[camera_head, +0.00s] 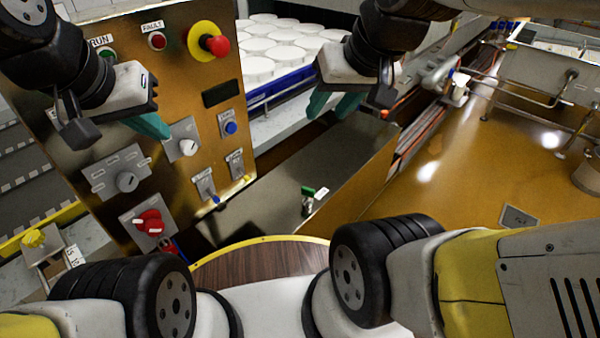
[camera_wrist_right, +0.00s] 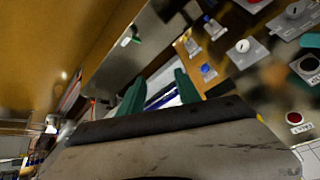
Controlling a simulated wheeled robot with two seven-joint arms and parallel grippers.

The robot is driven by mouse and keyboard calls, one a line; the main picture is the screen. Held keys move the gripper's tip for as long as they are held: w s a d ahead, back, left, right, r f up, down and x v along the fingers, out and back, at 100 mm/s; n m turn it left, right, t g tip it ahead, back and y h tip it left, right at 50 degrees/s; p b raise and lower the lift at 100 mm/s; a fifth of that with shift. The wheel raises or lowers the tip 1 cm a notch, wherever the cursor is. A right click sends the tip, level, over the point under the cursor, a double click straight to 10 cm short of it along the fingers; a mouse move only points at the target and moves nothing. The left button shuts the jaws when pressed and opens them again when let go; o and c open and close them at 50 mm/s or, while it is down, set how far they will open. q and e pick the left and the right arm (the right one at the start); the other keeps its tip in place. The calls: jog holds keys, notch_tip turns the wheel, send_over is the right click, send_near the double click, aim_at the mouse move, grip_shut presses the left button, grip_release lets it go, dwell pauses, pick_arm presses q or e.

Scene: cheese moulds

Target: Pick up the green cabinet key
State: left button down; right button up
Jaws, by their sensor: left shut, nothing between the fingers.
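The green key (camera_head: 308,190) is a small green piece with a pale tag beside it, on the grey metal surface right of the control panel. A small green and white spot, likely the same key, shows on the metal in the right wrist view (camera_wrist_right: 126,41). My right gripper (camera_head: 333,104) is open and empty, above and beyond the key; its two teal fingers stand apart in the right wrist view (camera_wrist_right: 160,92). My left gripper (camera_head: 150,126) is shut and empty in front of the control panel, well left of the key.
The control panel (camera_head: 220,132) carries knobs, buttons, a red emergency stop (camera_head: 216,45) and a red rotary switch (camera_head: 149,222). White moulds (camera_head: 258,68) stand in a blue crate behind. A wood-topped round surface (camera_head: 250,264) lies in front. Clear metal surrounds the key.

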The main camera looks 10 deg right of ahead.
jog(key=w+f+n+g, duration=0.25)
jog(key=w+f, duration=0.25)
jog(key=w, duration=0.5)
jog(key=n+g+h, duration=0.2)
jog(key=n+g, duration=0.2)
jog(key=n, duration=0.3)
send_over(308, 188)
jog(key=shift+t, duration=0.25)
jog(key=f, duration=3.3)
jog(key=shift+s+d, duration=0.2)
jog(key=shift+s, duration=0.2)
jog(key=f, duration=0.8)
jog(key=shift+w+a, duration=0.15)
jog(key=shift+w, duration=0.2)
jog(key=shift+r, duration=0.1)
grip_shut()
